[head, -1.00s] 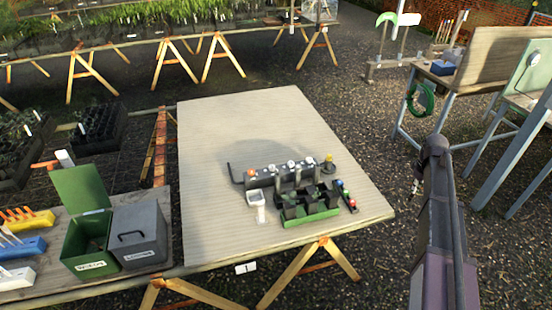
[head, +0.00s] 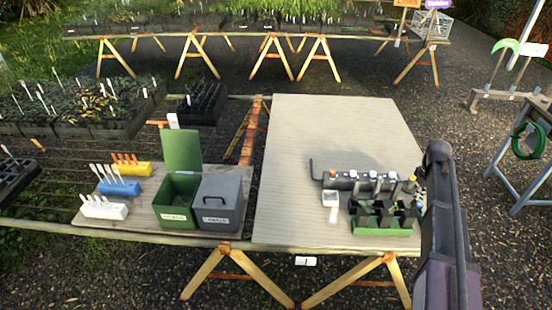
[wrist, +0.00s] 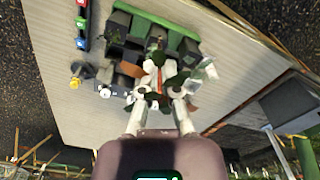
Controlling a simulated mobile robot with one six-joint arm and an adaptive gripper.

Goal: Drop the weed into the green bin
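The green bin (head: 176,212) stands on the left board in the head view, its green lid (head: 182,151) raised and its top open. In the wrist view my gripper (wrist: 160,94) has its two pale fingers close together around a small plant, the weed (wrist: 157,78), with green leaves and a reddish stem. The leaves partly hide the fingertips. The weed appears above the black pots in their green tray (wrist: 187,41). The head view shows my arm at the right, but not the fingers clearly.
A grey lidded bin (head: 218,205) stands right beside the green bin. The pot tray (head: 382,230), a dark rack of knobbed tools (head: 350,181) and a small white device (head: 331,200) are on the table (head: 318,130). The table's far part is clear. Coloured label holders (head: 119,187) lie left.

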